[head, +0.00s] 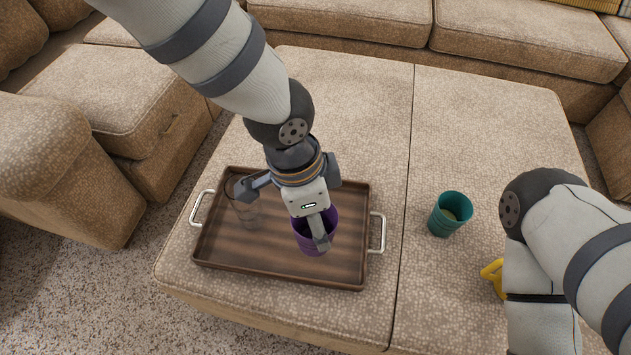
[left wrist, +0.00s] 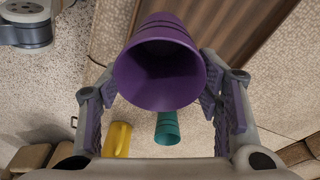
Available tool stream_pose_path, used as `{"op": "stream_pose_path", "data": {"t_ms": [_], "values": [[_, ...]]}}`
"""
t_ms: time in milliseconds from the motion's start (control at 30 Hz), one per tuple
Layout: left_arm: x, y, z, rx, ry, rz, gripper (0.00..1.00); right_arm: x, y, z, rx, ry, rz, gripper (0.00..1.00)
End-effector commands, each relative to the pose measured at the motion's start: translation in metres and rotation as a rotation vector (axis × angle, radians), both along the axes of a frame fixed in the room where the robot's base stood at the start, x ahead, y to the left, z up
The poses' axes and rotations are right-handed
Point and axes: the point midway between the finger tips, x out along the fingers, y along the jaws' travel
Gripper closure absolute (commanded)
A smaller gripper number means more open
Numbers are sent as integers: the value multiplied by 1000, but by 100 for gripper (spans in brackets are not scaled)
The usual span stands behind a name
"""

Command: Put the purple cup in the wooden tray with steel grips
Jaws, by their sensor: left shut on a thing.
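The purple cup (head: 306,240) is in my left gripper (head: 318,222), over the right half of the wooden tray (head: 270,265) with steel grips in the head view. I cannot tell whether its base touches the tray floor. In the left wrist view the purple cup (left wrist: 160,72) sits between the two finger pads of my left gripper (left wrist: 165,105), its mouth towards the camera. The tray's brown slats (left wrist: 235,30) show behind it. My right arm comes in at the right of the head view, but its gripper does not show.
A clear glass (head: 247,212) stands in the left part of the tray, close to my left gripper. A teal cup (head: 449,215) stands on the ottoman right of the tray. A yellow object (head: 493,276) is partly hidden by my right arm. Sofas surround the ottoman.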

Motion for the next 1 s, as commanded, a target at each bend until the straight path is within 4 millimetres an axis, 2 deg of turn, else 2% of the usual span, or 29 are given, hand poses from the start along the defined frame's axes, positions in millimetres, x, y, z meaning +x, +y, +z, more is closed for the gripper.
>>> {"op": "stream_pose_path", "data": {"t_ms": [100, 200, 367, 533, 700, 1000], "values": [[28, -6, -18, -4, 5, 4, 68, -3, 0, -8, 0, 10, 0, 23], [43, -9, -41, -2, 7, 3, 68, -5, 0, -14, 0, 18, 0, 23], [62, -13, -62, -2, 5, 3, 68, -8, 0, -21, 0, 27, 0, 23], [73, -15, -74, -2, 3, 3, 68, -9, 0, -25, 0, 31, 0, 23], [72, -15, -103, 0, 5, 1, 68, -11, 0, -31, 0, 39, 0, 23], [72, -15, -104, -1, 3, 1, 68, -11, 0, -31, 0, 39, 0, 23]]}}
